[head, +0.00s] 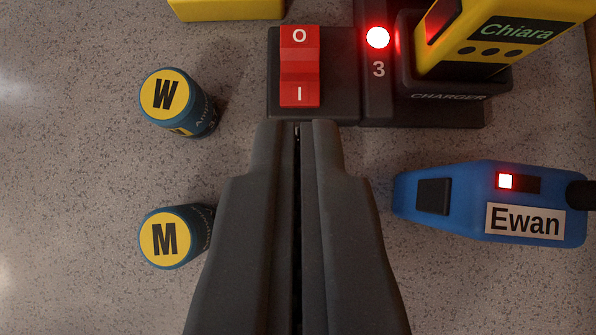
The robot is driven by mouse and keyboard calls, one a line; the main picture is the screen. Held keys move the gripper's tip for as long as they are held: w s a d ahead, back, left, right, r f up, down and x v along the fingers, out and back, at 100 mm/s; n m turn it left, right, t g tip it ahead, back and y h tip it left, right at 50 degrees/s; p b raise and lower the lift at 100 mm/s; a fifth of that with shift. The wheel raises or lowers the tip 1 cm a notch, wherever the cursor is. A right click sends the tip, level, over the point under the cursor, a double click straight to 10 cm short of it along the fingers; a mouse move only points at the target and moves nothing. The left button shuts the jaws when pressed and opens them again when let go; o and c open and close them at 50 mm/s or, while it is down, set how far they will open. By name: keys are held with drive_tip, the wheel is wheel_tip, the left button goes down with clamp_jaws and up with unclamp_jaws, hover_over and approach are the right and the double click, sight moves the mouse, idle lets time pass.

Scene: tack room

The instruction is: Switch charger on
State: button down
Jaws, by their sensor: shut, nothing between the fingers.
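The charger (420,113) is a dark unit at the top, labelled CHARGER, with a "3" and a lit red lamp (377,38). At its left end is a red rocker switch (299,66) in a dark housing, with "O" at the far end and "I" at the near end. I cannot tell for sure which end is pressed in. My gripper (297,126) is shut and empty. Its tips are in line with the switch, at the housing's near edge in the picture, just below the "I" end. Whether they touch the housing cannot be told.
A yellow device (520,15) labelled Chiara stands in the charger. A blue device (440,215) labelled Ewan, with a red light, lies at right. Blue containers with yellow tops, W (165,94) and M (164,240), stand at left. A yellow object (225,8) is at the top edge.

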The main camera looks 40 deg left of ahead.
drive_tip(key=shift+s+d+f+v, duration=0.1)
drive_tip(key=shift+v, duration=0.75)
drive_tip(key=shift+s+d+f+v, duration=0.1)
drive_tip(key=shift+v, duration=0.75)
drive_tip(key=shift+s+f+v, duration=0.1)
drive_tip(key=shift+v, duration=0.7)
wheel_tip(320, 180, up, 23)
drive_tip(key=s+m+t+h, duration=0.2)
drive_tip(key=m+t+h, duration=0.1)
drive_tip(key=m+t, duration=0.15)
drive_tip(key=s+a+r+m+t+h, duration=0.1)
drive_tip(key=s+a+r+t, duration=0.1)
drive_tip(key=r, duration=0.6)
drive_tip(key=s+a+r+m+t+h, duration=0.1)
drive_tip(key=s+a+r, duration=0.3)
drive_tip(key=r, duration=0.5)
drive_tip(key=shift+s+m+t, duration=0.45)
drive_tip(key=shift+s+t, duration=0.1)
drive_tip(key=shift+s, duration=0.3)
